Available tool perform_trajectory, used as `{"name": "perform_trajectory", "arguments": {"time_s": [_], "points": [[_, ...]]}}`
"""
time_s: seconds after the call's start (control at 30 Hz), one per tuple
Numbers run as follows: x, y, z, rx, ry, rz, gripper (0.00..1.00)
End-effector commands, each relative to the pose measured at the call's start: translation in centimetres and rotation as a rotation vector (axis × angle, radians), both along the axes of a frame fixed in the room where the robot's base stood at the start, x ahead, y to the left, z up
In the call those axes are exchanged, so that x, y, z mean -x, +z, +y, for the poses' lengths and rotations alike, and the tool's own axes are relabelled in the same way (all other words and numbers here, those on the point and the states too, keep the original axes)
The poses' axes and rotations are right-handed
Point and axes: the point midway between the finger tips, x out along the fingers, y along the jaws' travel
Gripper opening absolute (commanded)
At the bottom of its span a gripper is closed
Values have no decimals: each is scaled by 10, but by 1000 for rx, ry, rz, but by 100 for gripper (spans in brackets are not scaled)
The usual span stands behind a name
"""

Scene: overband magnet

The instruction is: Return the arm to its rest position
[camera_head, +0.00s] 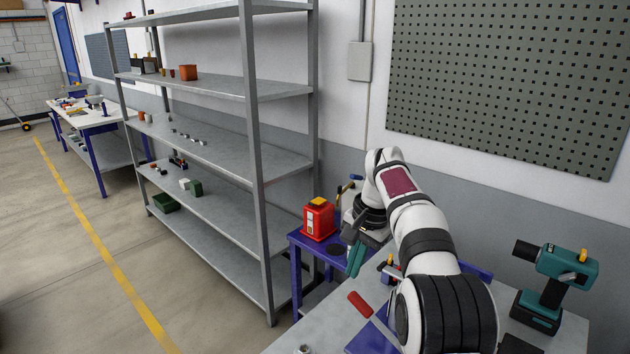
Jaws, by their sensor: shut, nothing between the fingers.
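My arm is white with black bands and reaches from the bottom right up to a bend near the wall, then down toward the left. My gripper (356,260) has teal fingers pointing down. It is shut with nothing between the fingers. It is held above the left end of the grey bench, to the right of a red box-shaped device (319,219). The device stands on a blue stand (303,240). My arm hides part of the bench behind it.
A red cylindrical piece (360,304) lies on the bench (325,327) below my gripper. A teal cordless drill (556,285) stands at the right. A tall grey shelf unit (257,150) rises at the left. A pegboard (510,75) hangs on the wall behind. Floor at the left is open.

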Motion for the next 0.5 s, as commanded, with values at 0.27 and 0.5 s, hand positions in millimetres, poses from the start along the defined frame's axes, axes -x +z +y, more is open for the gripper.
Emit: {"name": "perform_trajectory", "arguments": {"time_s": [0.27, 0.5], "points": [[243, 26, 33, 5, 167, 60, 0], [381, -35, 41, 3, 249, 96, 0]]}}
